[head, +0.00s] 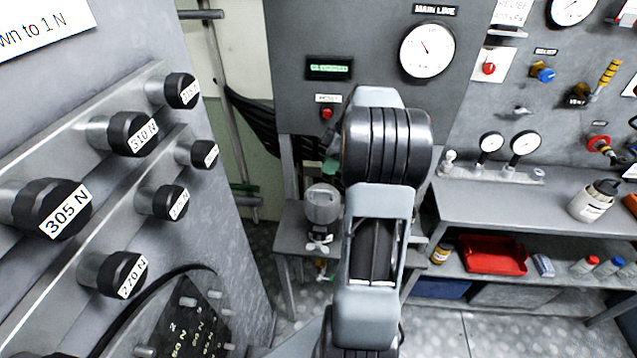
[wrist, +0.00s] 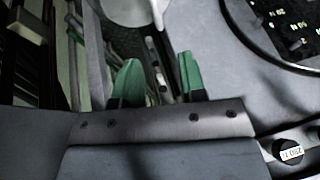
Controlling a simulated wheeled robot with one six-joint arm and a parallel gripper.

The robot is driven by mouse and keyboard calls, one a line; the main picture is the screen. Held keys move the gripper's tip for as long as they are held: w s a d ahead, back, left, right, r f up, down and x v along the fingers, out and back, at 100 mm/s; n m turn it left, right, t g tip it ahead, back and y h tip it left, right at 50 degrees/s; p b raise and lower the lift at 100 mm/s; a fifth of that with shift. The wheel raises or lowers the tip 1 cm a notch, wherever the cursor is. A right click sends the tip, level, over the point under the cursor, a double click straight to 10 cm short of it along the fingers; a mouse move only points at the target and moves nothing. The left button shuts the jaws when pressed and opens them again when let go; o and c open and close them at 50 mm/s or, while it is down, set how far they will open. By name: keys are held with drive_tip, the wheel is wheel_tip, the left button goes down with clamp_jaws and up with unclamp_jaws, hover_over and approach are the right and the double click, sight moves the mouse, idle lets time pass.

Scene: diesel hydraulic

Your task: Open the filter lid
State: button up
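A grey canister (head: 320,208), which looks like the filter, stands on a small grey table left of my arm in the head view. A pale wing-shaped part (head: 320,242) sits at its lower front. I cannot tell which part is its lid. In the wrist view my gripper (wrist: 159,78) has its two green fingers apart, with nothing between them. A rounded pale object (wrist: 135,8) is cut off at the top edge, beyond the fingers; I cannot tell if it is the canister. In the head view my arm hides most of the gripper.
A panel with labelled knobs (head: 132,133) stands close on the left. A wall panel with a main line gauge (head: 427,50) is behind my arm. A bench (head: 500,205) on the right has a red tray (head: 494,254) and bottles on its shelves. Grey floor (head: 455,325) shows in front.

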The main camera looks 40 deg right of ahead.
drive_tip(key=p, duration=0.1)
hover_over(319, 185)
drive_tip(key=s+a, duration=0.3)
drive_tip(key=s, duration=0.1)
wheel_tip(319, 185, down, 7)
drive_tip(key=shift+s+a+f, duration=0.1)
drive_tip(key=shift+a+f, duration=0.05)
drive_tip(key=shift+f, duration=0.05)
drive_tip(key=shift+c, duration=0.5)
clamp_jaws()
